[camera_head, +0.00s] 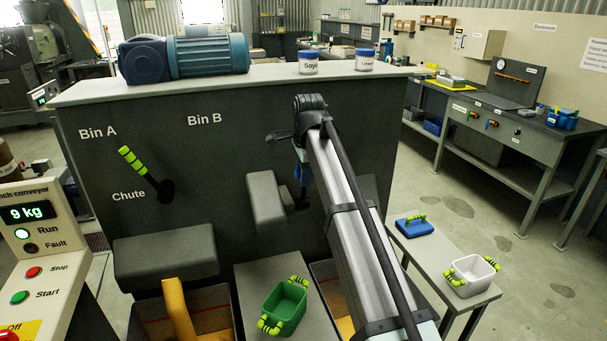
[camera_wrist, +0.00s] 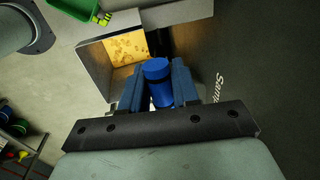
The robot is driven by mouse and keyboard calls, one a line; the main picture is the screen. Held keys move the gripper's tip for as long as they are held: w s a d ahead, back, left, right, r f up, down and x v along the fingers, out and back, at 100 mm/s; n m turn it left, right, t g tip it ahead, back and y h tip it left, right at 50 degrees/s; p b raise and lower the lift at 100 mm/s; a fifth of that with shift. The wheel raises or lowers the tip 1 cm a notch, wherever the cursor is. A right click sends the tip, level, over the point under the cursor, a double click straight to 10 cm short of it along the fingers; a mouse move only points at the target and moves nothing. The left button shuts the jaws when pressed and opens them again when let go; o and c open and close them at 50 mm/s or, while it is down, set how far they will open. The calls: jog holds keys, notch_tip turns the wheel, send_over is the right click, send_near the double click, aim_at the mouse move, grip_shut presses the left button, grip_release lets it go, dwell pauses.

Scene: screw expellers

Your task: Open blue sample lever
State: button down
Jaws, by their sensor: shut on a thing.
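The blue sample lever (camera_wrist: 157,72) shows in the wrist view as a blue round handle. My gripper (camera_wrist: 158,92) is shut on it, with one dark blue finger on each side. In the head view my gripper (camera_head: 300,163) is at the front of the dark grey machine (camera_head: 225,130), right of centre. There only a small blue patch shows and my arm hides most of the lever. Beside the lever is a grey spout (camera_wrist: 95,60), open in the wrist view with yellow-brown material inside.
A green-striped chute lever (camera_head: 132,160) is on the machine's left. A green bin (camera_head: 288,305) stands on a grey stand below. A side table holds a blue lid (camera_head: 414,228) and a white bin (camera_head: 470,278). Open floor lies to the right.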

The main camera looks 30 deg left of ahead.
jog(key=shift+d, duration=0.1)
dwell(0.3)
jog(key=s+d+f+t+y, duration=0.5)
jog(key=s+f+t+y, duration=0.1)
jog(key=shift+d, duration=0.35)
dwell(0.6)
dwell(0.4)
jog(key=c, duration=1)
grip_release()
jog(key=shift+o, duration=0.2)
jog(key=v, duration=1.4)
